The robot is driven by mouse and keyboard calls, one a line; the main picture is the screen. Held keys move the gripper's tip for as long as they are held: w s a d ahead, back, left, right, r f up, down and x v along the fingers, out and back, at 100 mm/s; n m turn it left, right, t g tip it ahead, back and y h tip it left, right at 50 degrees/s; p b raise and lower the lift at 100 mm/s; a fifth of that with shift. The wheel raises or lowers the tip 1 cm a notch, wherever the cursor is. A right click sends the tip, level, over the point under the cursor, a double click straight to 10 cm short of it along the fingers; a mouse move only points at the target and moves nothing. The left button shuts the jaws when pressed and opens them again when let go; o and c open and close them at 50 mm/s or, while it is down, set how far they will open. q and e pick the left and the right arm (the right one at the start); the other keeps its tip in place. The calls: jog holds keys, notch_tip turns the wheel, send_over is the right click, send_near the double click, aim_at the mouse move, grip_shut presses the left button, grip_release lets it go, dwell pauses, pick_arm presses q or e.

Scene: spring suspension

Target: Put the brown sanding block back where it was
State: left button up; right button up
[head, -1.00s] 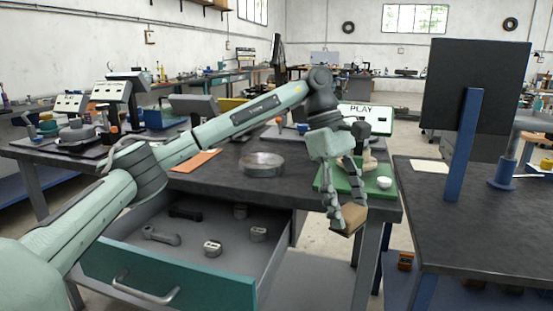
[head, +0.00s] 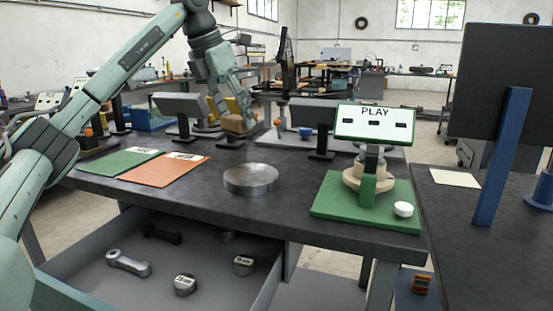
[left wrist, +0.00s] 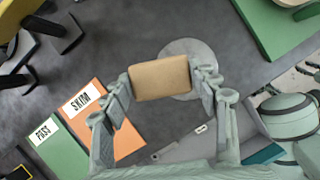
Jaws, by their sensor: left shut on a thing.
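My left gripper (head: 236,108) is shut on the brown sanding block (head: 238,123). It holds the block in the air above the dark workbench, toward its back. In the left wrist view the block (left wrist: 160,78) sits between the two fingers (left wrist: 164,84), with a round metal disc (left wrist: 190,62) partly hidden below it. In the head view this disc (head: 251,179) lies on the bench. A green mat (head: 127,161) and an orange mat (head: 163,171) lie at the bench's left. My right gripper is not in view.
A green board (head: 335,209) with a PLAY sign (head: 375,122) and a white knob (head: 403,209) stands at the bench's right. Below, an open drawer (head: 106,275) holds several metal parts. Small displays stand along the back.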

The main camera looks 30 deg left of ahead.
pick_arm(q)
jog(key=shift+w+a, duration=0.2)
jog(key=shift+a, duration=0.15)
jog(key=w+f, duration=0.2)
jog(key=w, duration=0.1)
jog(key=w+d+f+p, duration=0.1)
jog(key=w+f, duration=0.1)
jog(key=w, duration=0.2)
jog(key=w+d+f, duration=0.1)
jog(key=w+f, duration=0.1)
jog(key=w, duration=0.1)
jog(key=shift+w+f, duration=0.35)
jog(key=shift+f, duration=0.3)
notch_tip(320, 180, down, 3)
jog(key=shift+f, duration=0.15)
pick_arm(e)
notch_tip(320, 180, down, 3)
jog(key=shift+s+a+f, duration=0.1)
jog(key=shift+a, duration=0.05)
pick_arm(q)
jog(key=shift+f, duration=0.15)
jog(key=o, duration=1)
jog(key=shift+o, duration=0.5)
